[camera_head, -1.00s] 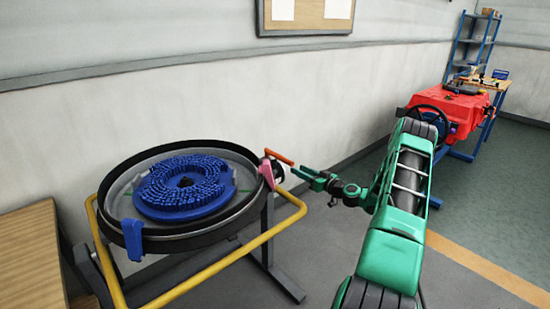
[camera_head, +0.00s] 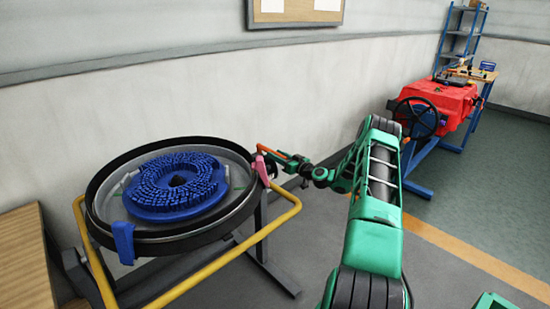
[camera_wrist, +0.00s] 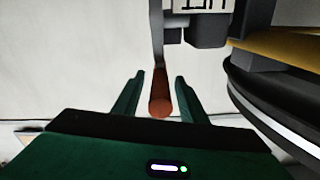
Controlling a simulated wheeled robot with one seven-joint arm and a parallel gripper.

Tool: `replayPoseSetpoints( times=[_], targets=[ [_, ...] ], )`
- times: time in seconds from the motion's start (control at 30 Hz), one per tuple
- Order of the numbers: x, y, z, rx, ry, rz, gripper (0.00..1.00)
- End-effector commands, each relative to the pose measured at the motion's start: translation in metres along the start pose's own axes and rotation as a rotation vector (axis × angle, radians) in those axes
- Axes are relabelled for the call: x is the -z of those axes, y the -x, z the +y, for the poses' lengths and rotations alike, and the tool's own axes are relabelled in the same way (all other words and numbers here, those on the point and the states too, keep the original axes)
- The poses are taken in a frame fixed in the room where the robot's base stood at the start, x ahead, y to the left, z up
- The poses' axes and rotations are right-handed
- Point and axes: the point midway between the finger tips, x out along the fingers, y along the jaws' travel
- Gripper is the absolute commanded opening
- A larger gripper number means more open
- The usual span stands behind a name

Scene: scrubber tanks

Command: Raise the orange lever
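The orange lever (camera_head: 269,151) sticks out at the right side of the round tank, near its rim. In the wrist view the rounded end of the lever (camera_wrist: 161,104) points at the camera, between my two green fingers. My gripper (camera_wrist: 159,76) is open, with a gap showing between the lever and each finger. In the head view my gripper (camera_head: 288,161) is at the lever's outer end. The lever's base is partly hidden there by a pink part (camera_head: 261,170).
The round tank (camera_head: 101,207) holds a blue brush disc (camera_head: 205,190) and has a yellow tube frame (camera_head: 262,235) around its front. A wall (camera_head: 130,110) stands behind. A red-topped bench with a handwheel (camera_head: 416,118) is at the right. A wooden surface (camera_head: 24,265) is at the left.

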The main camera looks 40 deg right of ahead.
Motion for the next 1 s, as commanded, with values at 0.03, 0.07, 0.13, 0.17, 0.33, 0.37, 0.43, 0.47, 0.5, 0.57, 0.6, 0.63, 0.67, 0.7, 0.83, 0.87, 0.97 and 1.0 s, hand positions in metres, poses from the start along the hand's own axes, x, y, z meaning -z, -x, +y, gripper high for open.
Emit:
replayPoseSetpoints(
  times=[0.03, 0.07, 0.13, 0.17, 0.33, 0.37, 0.43, 0.47, 0.5, 0.57, 0.6, 0.63, 0.67, 0.7, 0.83, 0.87, 0.97, 1.0],
  targets=[
    [-0.0001, -0.0029, 0.0001, 0.000, 0.000, 0.000, 0.39],
    [0.0000, -0.0040, 0.0002, 0.000, -0.001, 0.000, 0.39],
    [0.0002, -0.0058, 0.0003, -0.001, -0.001, 0.001, 0.39],
    [0.0002, -0.0062, 0.0004, -0.001, -0.001, 0.001, 0.39],
    [0.0001, -0.0063, 0.0004, -0.001, -0.002, 0.000, 0.39],
    [0.0000, -0.0063, 0.0003, -0.001, -0.001, 0.000, 0.39],
    [0.0000, -0.0062, 0.0003, -0.001, -0.001, 0.000, 0.27],
    [0.0000, -0.0062, 0.0003, -0.001, -0.001, 0.000, 0.20],
    [-0.0001, -0.0061, 0.0003, -0.001, -0.001, 0.000, 0.10],
    [-0.0001, -0.0061, 0.0004, -0.001, -0.001, 0.000, 0.00],
    [-0.0001, -0.0061, 0.0005, -0.001, -0.001, 0.000, 0.00],
    [-0.0001, -0.0060, 0.0006, -0.001, -0.001, 0.000, 0.00],
    [-0.0001, -0.0060, 0.0006, -0.001, -0.001, 0.000, 0.00],
    [0.0001, -0.0060, 0.0006, -0.001, -0.001, -0.001, 0.00],
    [0.0017, -0.0063, 0.0003, -0.003, 0.001, -0.010, 0.00],
    [0.0021, -0.0064, 0.0002, -0.004, 0.001, -0.014, 0.00],
    [0.0055, -0.0073, -0.0005, -0.008, 0.002, -0.037, 0.00],
    [0.0071, -0.0079, -0.0007, -0.011, 0.004, -0.050, 0.00]
  ],
)
